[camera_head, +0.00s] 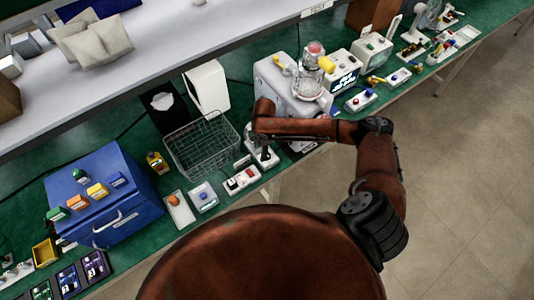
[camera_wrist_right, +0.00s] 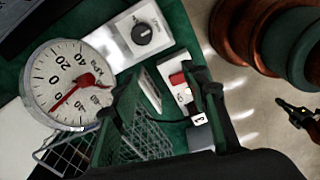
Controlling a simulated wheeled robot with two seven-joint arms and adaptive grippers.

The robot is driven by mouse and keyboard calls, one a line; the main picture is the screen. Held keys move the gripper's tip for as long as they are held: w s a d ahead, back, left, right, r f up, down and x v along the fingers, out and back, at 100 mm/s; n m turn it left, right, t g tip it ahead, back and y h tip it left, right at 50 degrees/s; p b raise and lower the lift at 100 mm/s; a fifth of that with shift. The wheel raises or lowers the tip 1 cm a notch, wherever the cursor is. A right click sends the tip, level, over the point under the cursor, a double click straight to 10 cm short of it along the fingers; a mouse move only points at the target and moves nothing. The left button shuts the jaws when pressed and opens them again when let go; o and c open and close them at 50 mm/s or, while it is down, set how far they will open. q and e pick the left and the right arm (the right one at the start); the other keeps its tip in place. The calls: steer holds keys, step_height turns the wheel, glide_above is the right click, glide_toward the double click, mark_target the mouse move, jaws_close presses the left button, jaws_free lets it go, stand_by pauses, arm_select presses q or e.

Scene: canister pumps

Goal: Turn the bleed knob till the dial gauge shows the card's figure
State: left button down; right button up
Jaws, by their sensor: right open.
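The round white dial gauge (camera_wrist_right: 42,88) is at the left of the right wrist view. Its red needle lies diagonally across the face, but I cannot read its figure surely. A black knob (camera_wrist_right: 143,33) with a white mark sits on a pale panel above; it looks like the bleed knob. My right gripper (camera_wrist_right: 162,80) is open and empty, its fingers below the knob in that view and apart from it. In the head view my right arm reaches over the bench and hides most of the gauge and knob. I cannot make out the card. My left gripper is out of view.
A wire basket (camera_head: 178,152) stands left of my right gripper. Small switch boxes (camera_head: 241,180) line the bench's front edge. A blue box (camera_head: 125,215) stands at the left. A pale machine with a clear canister (camera_head: 309,84) stands behind my right arm.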

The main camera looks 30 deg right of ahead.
steer(key=w+d+r, duration=0.1)
steer(key=d+r, duration=0.2)
steer(key=d, duration=0.1)
steer(key=shift+h, duration=0.4)
steer(key=f, duration=0.8)
steer(key=f+p, duration=0.1)
steer(key=f, duration=0.3)
steer(key=shift+w, duration=0.25)
jaws_close()
